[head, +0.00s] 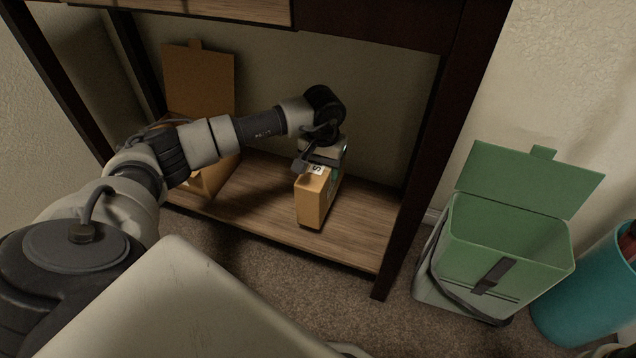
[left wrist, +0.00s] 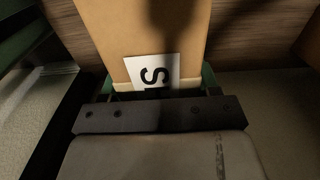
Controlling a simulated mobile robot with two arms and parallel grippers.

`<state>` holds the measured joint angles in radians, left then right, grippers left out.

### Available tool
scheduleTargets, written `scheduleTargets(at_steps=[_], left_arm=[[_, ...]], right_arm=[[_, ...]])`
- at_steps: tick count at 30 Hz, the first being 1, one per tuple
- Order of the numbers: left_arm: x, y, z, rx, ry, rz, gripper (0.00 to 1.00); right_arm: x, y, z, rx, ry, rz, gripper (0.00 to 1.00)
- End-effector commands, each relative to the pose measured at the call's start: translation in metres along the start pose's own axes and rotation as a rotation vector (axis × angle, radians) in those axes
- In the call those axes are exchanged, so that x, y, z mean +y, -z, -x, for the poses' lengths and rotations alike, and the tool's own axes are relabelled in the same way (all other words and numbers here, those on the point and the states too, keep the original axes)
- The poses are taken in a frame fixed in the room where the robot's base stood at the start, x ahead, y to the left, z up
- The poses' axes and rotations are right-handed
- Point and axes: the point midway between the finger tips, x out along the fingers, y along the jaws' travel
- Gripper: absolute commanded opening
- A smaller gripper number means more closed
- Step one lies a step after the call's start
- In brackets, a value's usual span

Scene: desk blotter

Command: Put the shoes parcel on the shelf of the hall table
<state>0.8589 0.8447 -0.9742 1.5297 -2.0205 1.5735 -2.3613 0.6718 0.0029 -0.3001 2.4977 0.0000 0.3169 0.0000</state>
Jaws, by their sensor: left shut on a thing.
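The shoes parcel (head: 313,200) is a tan cardboard box with a white label marked with a black S. It is at the front of the wooden lower shelf (head: 358,222) of the dark hall table (head: 425,130), and seems to rest on the boards. My left gripper (head: 320,164) is shut on the parcel's upper part from above. In the left wrist view the parcel (left wrist: 120,35) fills the space before the gripper (left wrist: 155,95), with part of its label hidden by the jaw. My right gripper is not in view.
An open cardboard box (head: 200,85) stands at the shelf's left, partly behind my arm. A green open bin (head: 500,260) and a teal container (head: 590,295) stand on the carpet to the right. The shelf right of the parcel is clear; the table top hangs above.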

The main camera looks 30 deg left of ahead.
Motion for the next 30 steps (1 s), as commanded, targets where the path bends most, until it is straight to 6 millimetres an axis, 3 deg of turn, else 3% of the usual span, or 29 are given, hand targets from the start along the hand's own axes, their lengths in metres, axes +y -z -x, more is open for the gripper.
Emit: scheduleTargets(at_steps=[5, 14, 26, 27, 30], left_arm=[[-0.009, 0.004, -0.007, 0.002, -0.001, 0.000, 0.21], [-0.008, 0.004, -0.045, 0.002, -0.001, -0.001, 0.21], [-0.008, 0.004, -0.047, 0.002, -0.001, 0.000, 0.21], [-0.008, 0.003, -0.047, 0.000, 0.000, 0.000, 0.66], [-0.008, 0.003, -0.047, 0.000, 0.000, 0.000, 0.81]], right_arm=[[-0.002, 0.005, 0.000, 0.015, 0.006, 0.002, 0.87], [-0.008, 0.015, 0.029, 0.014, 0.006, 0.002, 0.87], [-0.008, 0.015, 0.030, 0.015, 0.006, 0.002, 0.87], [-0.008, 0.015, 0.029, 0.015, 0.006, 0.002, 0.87], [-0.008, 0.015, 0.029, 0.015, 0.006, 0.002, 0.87]])
